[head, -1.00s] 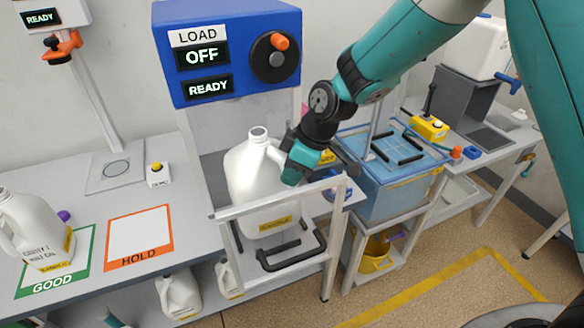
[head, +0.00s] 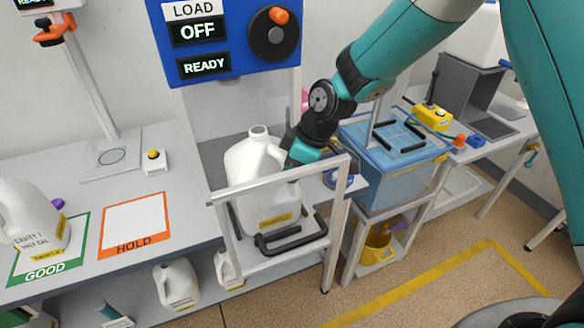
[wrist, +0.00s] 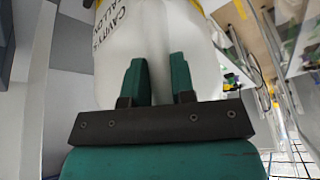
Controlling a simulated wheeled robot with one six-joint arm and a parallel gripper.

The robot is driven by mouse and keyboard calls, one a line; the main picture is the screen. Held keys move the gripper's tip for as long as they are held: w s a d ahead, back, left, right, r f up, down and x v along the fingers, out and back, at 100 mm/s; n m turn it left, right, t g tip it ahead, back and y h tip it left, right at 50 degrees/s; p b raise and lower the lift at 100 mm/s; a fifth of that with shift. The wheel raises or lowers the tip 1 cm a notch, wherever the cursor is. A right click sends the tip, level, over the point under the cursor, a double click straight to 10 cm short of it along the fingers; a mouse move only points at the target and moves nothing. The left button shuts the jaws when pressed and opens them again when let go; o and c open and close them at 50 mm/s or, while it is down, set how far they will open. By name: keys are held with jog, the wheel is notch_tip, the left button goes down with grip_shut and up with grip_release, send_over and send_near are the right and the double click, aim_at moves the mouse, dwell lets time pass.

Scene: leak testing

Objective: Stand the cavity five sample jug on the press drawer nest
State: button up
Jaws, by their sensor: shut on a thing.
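The white sample jug (head: 258,180), with a yellow sample tag near its base, is upright over the press drawer nest (head: 290,240), between the black nest brackets. Whether its base touches the nest I cannot tell. My gripper (head: 303,150) is shut on the jug's handle, at its right side. In the wrist view the gripper's two green fingers (wrist: 158,80) straddle part of the jug (wrist: 150,35). Its printed cavity lettering is partly cut off there. The drawer's guard frame (head: 275,178) crosses in front of the jug.
The blue press head (head: 225,45) reads OFF and READY. Another jug (head: 32,215) stands on the green GOOD mat (head: 75,250), beside the empty orange HOLD mat (head: 135,222). More jugs (head: 177,285) sit below the bench. A blue tank (head: 395,180) stands to the right.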

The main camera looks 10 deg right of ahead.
jog(key=shift+f, duration=0.35)
jog(key=o, duration=0.9)
jog(key=shift+c, duration=0.2)
jog(key=shift+r, duration=0.1)
jog(key=b+v, duration=0.4)
jog(key=v, duration=1.3)
jog(key=s+d+f+m, duration=0.2)
jog(key=s+m, duration=0.5)
jog(key=s, duration=1.6)
jog(key=shift+s+f+g, duration=0.2)
jog(key=shift+s+g, duration=0.2)
